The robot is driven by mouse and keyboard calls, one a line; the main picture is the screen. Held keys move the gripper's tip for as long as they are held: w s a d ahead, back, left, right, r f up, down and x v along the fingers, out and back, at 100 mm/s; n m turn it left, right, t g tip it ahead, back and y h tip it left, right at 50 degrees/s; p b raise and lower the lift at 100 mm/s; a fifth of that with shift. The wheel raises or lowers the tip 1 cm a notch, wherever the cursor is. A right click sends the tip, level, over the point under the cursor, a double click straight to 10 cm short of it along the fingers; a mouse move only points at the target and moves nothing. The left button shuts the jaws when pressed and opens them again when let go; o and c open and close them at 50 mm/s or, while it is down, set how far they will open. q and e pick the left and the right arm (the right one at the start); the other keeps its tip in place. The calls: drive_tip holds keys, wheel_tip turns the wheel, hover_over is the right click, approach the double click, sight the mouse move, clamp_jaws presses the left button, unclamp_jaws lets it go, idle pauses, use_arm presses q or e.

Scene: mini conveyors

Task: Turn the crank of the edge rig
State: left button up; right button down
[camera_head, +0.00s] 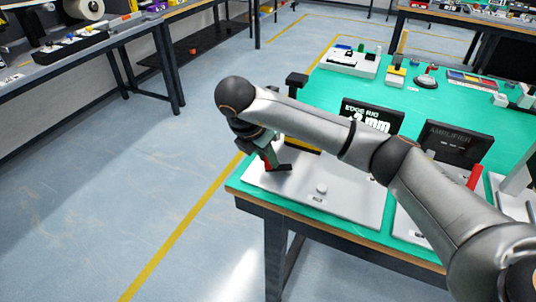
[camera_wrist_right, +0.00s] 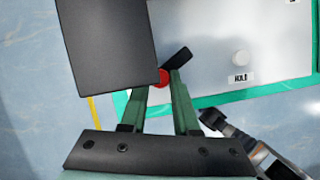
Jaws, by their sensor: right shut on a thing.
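The edge rig (camera_head: 352,205) is a white plate on the green bench top, with a black display (camera_head: 372,116) reading "EDGE RIG" and a partly covered mm value. Its crank shows as a short black arm (camera_head: 284,168) at the plate's left side. In the wrist view, the black crank arm (camera_wrist_right: 180,59) runs up and right from a red knob (camera_wrist_right: 163,77). My right gripper (camera_head: 268,157) reaches down over the crank. Its green fingers (camera_wrist_right: 162,88) are shut on the red knob. My right arm hides part of the rig. My left gripper is not seen.
A round white button (camera_wrist_right: 240,57) with a "HOLD" label sits on the plate beside the crank. A black "AMPLIFIER" display (camera_head: 455,143) stands to the right. A red upright piece (camera_head: 475,176) is near it. The floor left of the bench is clear.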

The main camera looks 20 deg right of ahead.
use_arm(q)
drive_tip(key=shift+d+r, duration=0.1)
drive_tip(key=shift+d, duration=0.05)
use_arm(e)
drive_tip(key=shift+w, duration=0.1)
idle(0.3)
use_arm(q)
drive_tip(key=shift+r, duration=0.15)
use_arm(e)
drive_tip(key=c, duration=0.7)
unclamp_jaws()
drive_tip(key=shift+o, duration=0.2)
drive_tip(key=shift+a+r+p, duration=0.1)
drive_tip(key=shift+r+p, duration=0.25)
drive_tip(key=shift+r, duration=0.05)
use_arm(q)
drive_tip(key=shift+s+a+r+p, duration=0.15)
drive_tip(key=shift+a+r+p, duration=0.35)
drive_tip(key=shift+p, duration=0.4)
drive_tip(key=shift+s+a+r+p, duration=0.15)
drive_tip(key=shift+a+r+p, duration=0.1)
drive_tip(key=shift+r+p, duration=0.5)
use_arm(e)
drive_tip(key=v, duration=1.1)
drive_tip(key=shift+a+r, duration=0.25)
drive_tip(key=shift+r, duration=0.05)
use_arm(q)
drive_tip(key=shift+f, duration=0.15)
